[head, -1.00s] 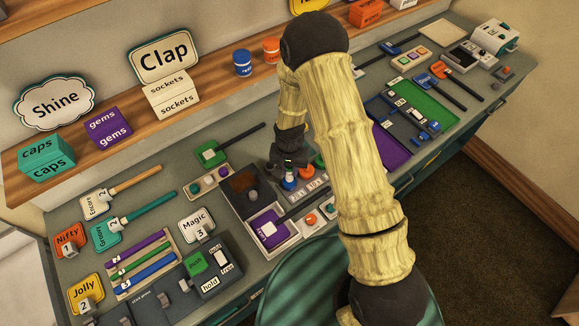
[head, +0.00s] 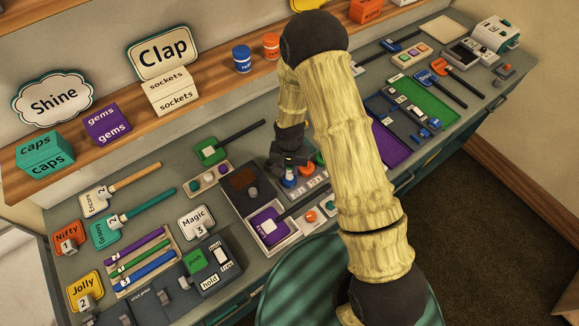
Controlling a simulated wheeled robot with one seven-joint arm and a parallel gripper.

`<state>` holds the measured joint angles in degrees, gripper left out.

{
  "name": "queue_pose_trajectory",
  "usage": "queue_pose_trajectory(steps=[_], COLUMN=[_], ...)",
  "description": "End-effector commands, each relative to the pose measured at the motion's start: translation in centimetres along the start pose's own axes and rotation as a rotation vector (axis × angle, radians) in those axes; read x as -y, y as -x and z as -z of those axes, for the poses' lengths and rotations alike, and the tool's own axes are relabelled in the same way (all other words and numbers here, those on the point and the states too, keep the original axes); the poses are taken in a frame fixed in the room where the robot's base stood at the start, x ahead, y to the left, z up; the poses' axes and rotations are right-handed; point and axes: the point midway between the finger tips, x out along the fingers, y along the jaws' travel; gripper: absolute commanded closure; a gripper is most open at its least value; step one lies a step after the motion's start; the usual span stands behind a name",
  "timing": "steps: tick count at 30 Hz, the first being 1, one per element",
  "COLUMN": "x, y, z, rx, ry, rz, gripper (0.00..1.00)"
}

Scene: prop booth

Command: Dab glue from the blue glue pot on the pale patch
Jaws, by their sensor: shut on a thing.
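The blue glue pot (head: 289,181) stands in a row of small pots on a grey rack (head: 312,187) near the middle of the bench. An orange-red pot (head: 305,169) is beside it, with a green one farther right, partly behind my arm. My gripper (head: 284,165) is just above the blue pot, jaws pointing down. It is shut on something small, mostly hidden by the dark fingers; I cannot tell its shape. A white square, apparently the pale patch (head: 267,227), lies on a purple paddle (head: 259,221) in a pale tray, below and left of my gripper.
A green paddle (head: 211,150) with a dark handle lies behind. A push-button box (head: 210,265) and pencil tray (head: 140,262) are to the left. My arm covers the bench right of the pots.

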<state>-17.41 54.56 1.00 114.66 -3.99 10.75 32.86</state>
Motion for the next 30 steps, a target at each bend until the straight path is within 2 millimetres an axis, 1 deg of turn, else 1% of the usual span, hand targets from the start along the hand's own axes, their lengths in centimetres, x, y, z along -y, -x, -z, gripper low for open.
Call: queue_pose_trajectory(steps=[30], x=[0.00], y=[-0.86], z=[0.01], rx=[0.000], ry=[0.000], rz=[0.000], gripper=[1.00])
